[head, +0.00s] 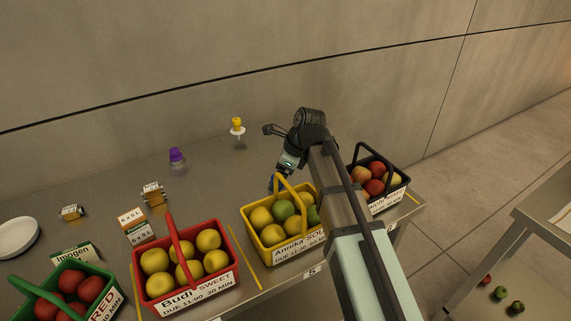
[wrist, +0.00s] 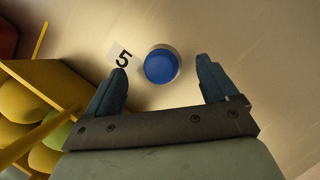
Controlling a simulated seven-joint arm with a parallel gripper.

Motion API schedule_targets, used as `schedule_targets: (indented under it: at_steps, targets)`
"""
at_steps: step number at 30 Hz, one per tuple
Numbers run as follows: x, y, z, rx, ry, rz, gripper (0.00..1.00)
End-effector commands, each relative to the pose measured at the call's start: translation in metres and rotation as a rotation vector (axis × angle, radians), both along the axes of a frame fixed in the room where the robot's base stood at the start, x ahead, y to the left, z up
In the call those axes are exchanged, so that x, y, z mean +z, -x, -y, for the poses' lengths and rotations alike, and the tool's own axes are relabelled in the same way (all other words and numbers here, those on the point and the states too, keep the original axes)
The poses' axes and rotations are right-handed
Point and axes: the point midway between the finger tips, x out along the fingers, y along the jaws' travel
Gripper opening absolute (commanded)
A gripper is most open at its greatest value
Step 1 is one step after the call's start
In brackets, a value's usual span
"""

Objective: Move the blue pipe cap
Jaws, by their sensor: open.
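The blue pipe cap (wrist: 162,66) shows in the wrist view as a round blue disc with a pale metallic rim. It lies on the grey surface beside a white label with a black 5. My gripper (wrist: 163,76) is open, with its dark blue fingers on either side of the cap in that view and a gap to each. I cannot tell how high the fingers are above it. In the head view my gripper (head: 274,184) points down behind the yellow basket (head: 254,239); I cannot make out the cap there.
The yellow basket of fruit stands close to my gripper, its handle raised. A dark basket (head: 402,190) stands to the right, a red basket (head: 183,303) and a green one to the left.

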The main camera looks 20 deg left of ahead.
Motion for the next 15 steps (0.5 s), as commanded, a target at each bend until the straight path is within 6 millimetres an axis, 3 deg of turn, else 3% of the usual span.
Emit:
schedule_targets:
  at_steps: [6,15]
  targets:
    - [-0.022,0.0,-0.009,0.0,0.0,0.0,0.87]
    - [-0.03,0.0,-0.012,0.0,0.0,0.001,0.87]
